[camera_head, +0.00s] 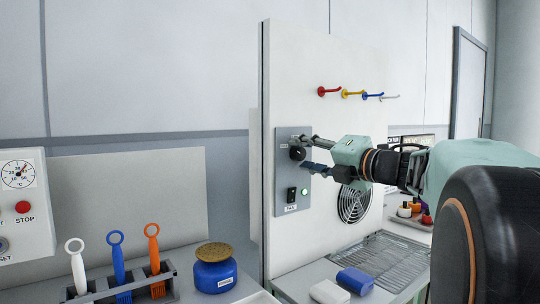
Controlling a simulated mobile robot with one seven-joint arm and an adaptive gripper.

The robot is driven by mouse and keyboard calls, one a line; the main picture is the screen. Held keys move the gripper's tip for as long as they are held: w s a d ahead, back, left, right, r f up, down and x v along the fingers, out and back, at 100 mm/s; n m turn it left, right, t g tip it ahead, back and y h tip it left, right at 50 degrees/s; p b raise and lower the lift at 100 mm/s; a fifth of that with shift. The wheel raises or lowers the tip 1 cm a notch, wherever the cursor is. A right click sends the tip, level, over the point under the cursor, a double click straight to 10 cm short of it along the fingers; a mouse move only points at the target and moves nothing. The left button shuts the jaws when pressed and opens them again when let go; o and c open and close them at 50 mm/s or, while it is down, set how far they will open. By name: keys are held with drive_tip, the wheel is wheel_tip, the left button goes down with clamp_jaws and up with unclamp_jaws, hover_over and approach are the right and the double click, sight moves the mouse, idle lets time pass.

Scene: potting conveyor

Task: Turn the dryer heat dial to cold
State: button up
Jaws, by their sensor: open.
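The dryer heat dial (298,153) is a dark round knob on a grey control panel (284,178) on the white upright board. My gripper (308,154) comes in from the right with its fingers open, one above and one below the dial's level. The fingertips are at or very near the dial; I cannot tell whether they touch it. The dial's pointer and markings are too small or hidden to read.
A round fan grille (354,203) is on the board below my gripper. Colored hooks (327,91) are above. A wire rack (378,258), a blue block (355,281) and a white block (329,292) lie below. A blue jar (215,275) and a brush rack (118,285) stand left.

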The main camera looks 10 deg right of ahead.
drive_tip(key=v, duration=0.7)
drive_tip(key=shift+s, duration=0.25)
